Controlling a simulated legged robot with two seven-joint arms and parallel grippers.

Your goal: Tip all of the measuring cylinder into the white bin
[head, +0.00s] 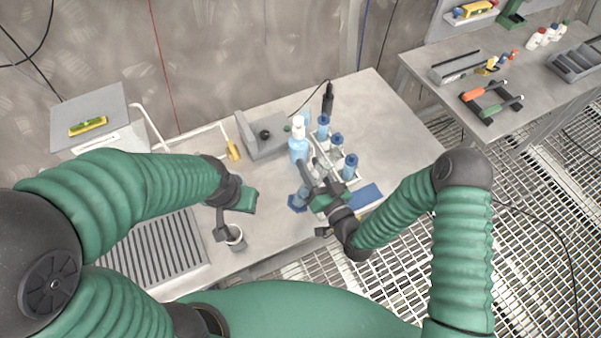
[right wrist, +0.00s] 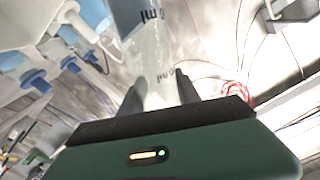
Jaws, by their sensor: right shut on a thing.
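The measuring cylinder (head: 301,195) is clear with a blue foot, low over the front of the bench. My right gripper (head: 312,187) is shut on it. In the right wrist view the clear cylinder (right wrist: 148,60) with dark "ml" marks stands between the two dark fingers (right wrist: 160,98). I cannot tell whether its foot touches the bench. A small pale, round, open container (head: 236,242), seemingly the white bin, stands at the front edge, left of the cylinder. My left gripper (head: 222,228) is just beside its rim; its jaw opening is hidden.
A rack (head: 331,158) with several blue-capped bottles stands behind the right gripper, with a white-topped wash bottle (head: 298,148) beside it. A blue pad (head: 366,196) lies to the right. A grey device (head: 262,138) is behind. A ribbed grey drainer (head: 155,250) is left. Bench between container and cylinder is clear.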

